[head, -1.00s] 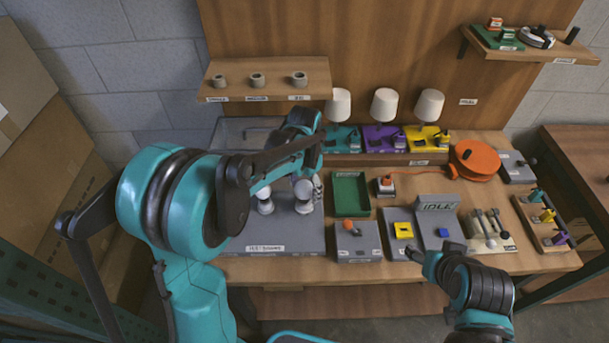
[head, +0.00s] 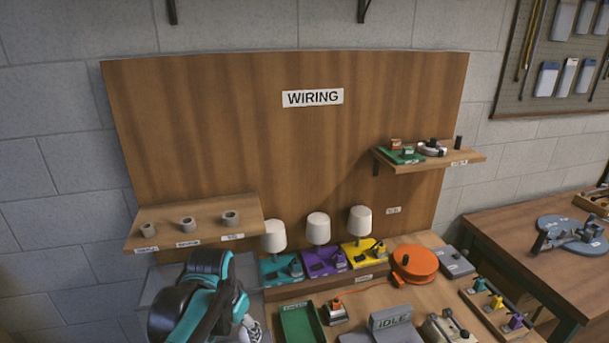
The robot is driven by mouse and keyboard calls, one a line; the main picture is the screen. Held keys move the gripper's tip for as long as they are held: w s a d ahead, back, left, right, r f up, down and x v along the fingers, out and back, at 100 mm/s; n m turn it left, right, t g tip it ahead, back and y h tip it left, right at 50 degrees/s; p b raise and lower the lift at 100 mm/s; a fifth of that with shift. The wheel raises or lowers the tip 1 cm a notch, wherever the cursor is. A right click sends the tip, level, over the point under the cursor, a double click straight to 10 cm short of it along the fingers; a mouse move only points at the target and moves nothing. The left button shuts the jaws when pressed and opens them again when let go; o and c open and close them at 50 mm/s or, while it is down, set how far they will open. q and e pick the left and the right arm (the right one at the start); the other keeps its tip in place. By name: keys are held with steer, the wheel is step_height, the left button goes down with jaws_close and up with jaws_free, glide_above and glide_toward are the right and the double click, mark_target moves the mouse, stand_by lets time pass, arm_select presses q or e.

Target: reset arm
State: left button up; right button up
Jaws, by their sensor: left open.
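My left arm, teal and black, comes in at the bottom edge, left of centre. My left gripper (head: 236,310) is at its end, in front of the lower wooden shelf and left of the green tray; it is open. My right gripper and arm are outside the view. Three lamps with white shades stand on a teal base (head: 278,270), a purple base (head: 322,262) and a yellow base (head: 362,250).
The left shelf (head: 205,225) holds three grey rings. The right shelf (head: 465,155) holds small parts. An orange reel (head: 414,262), a green tray (head: 301,322) and an IDLE sign (head: 392,318) are on the bench. A side table (head: 510,240) stands at right.

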arm_select(q)
steer(key=s+a+f+n+t, duration=0.1)
steer(key=s+n+t, duration=0.1)
steer(key=s, duration=0.3)
steer(key=s+f+n+t+b, duration=0.1)
steer(key=s+f+n+t, duration=0.1)
steer(key=s, duration=0.4)
steer(key=shift+a+f+t, duration=0.2)
steer(key=shift+a+t, duration=0.15)
steer(key=shift+t, duration=0.05)
steer(key=shift+c, duration=0.2)
stand_by(0.6)
